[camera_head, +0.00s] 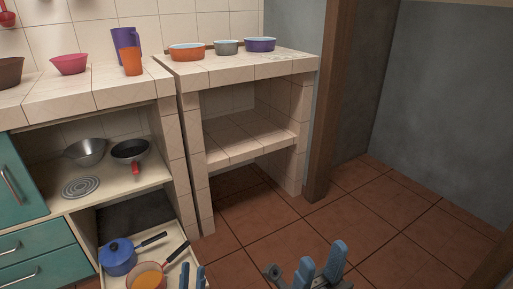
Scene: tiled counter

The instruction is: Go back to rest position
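My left gripper (192,278) shows at the bottom edge, with two blue fingertips a little apart and nothing seen between them. It is just right of the open drawer's pans in the picture; its lower part is cut off. My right gripper (320,266) is at the bottom centre-right, over the tiled floor. Its two blue fingers stand apart and it is empty.
An open drawer (176,240) holds a blue pot (118,257) and an orange-filled pan (147,277). The floor (385,235) at right is clear beside a wooden post (333,100).

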